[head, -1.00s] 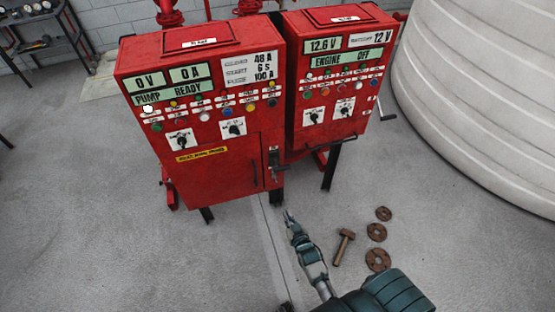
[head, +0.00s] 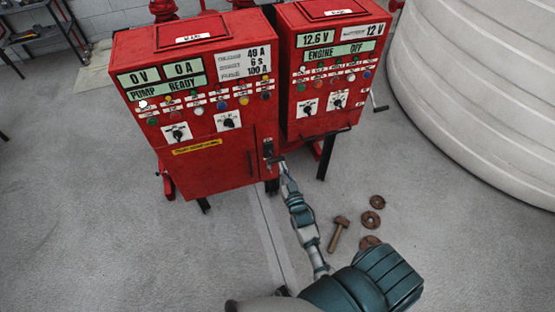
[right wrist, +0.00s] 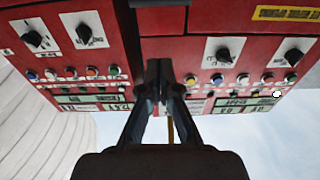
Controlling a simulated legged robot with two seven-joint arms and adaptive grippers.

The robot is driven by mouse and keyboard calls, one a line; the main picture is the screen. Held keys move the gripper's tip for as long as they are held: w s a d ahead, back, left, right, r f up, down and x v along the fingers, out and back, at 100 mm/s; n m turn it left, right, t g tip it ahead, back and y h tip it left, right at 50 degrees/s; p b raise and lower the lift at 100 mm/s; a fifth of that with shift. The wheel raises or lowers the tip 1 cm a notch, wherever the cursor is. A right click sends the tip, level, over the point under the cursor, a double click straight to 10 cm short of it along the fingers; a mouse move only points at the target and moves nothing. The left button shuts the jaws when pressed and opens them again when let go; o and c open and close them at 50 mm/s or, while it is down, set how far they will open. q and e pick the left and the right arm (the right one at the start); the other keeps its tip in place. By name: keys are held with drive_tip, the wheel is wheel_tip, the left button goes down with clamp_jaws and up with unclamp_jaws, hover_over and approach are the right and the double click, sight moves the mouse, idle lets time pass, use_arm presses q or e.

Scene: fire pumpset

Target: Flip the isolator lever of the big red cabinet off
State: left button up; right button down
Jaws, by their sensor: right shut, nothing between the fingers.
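The big red cabinet (head: 225,165) stands on the left in the head view, with displays, lamps and knobs on its face. Its isolator lever (head: 268,153) is a small dark handle on a plate at the right edge of its front. My right gripper (head: 283,168) is shut and empty, its tips just right of and below the lever; I cannot tell whether they touch it. In the right wrist view the shut fingers (right wrist: 160,70) point at the cabinet (right wrist: 225,20), seen upside down; I cannot make out the lever there. My left gripper is out of view.
A smaller red cabinet (head: 325,115) stands close on the right, with a bar handle and side crank. A hammer (head: 338,232) and rusty discs (head: 371,219) lie on the floor. A large white tank (head: 480,100) fills the right. The floor at front left is clear.

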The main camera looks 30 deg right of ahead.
sight(277, 160)
drive_tip(key=x, duration=0.7)
drive_tip(key=shift+w+r+p, duration=0.1)
drive_tip(key=shift+w+p, duration=0.2)
drive_tip(key=shift+p, duration=0.05)
wheel_tip(277, 160, down, 3)
drive_tip(key=shift+s+a+r, duration=0.1)
drive_tip(key=shift+s+r, duration=0.05)
drive_tip(key=shift+r, duration=0.05)
drive_tip(key=shift+s+f, duration=0.25)
drive_tip(key=shift+f, duration=0.45)
drive_tip(key=shift+f, duration=0.1)
